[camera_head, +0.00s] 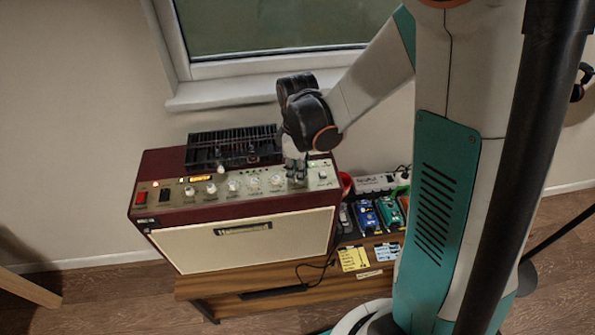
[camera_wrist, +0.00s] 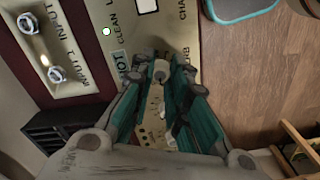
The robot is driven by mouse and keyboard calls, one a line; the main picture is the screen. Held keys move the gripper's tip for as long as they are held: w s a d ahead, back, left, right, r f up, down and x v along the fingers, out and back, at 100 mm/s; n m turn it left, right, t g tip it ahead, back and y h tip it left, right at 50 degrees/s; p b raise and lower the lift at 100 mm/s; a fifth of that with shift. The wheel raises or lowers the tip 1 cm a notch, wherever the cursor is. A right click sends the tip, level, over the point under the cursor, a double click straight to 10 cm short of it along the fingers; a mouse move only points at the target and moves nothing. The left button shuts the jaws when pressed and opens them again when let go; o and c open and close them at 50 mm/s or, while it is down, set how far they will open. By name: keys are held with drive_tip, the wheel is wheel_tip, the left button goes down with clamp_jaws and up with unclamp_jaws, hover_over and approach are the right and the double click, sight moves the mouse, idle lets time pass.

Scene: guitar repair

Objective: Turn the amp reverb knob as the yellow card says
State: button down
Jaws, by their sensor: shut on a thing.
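The amp (camera_head: 240,215) is a dark red cabinet with a cream front and a row of pale knobs on its metal top panel (camera_head: 205,197). My gripper (camera_head: 296,176) reaches down onto the right part of this row. In the wrist view my gripper's teal fingers (camera_wrist: 163,80) are shut on a small pale knob, the reverb knob (camera_wrist: 160,70). Its label is mostly hidden by a finger, with only its end showing. The fingers also hide its pointer, so its setting cannot be read. The yellow card (camera_head: 353,258) lies low to the right of the amp; its writing is too small to read.
A black slotted unit (camera_head: 232,148) sits on the amp behind the knobs. Several coloured pedals (camera_head: 367,217) and a pale blue card (camera_head: 387,252) are to its right. Input jacks (camera_wrist: 57,74) are beside my gripper. A window (camera_head: 270,40) is behind.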

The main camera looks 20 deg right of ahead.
drive_tip(key=m+b, duration=0.1)
drive_tip(key=m, duration=0.4)
drive_tip(key=shift+m+b, duration=0.6)
drive_tip(key=shift+m, duration=1.9)
drive_tip(key=c, duration=1.5)
unclamp_jaws()
wheel_tip(320, 180, up, 12)
drive_tip(key=shift+r, duration=0.1)
drive_tip(key=shift+s, duration=0.1)
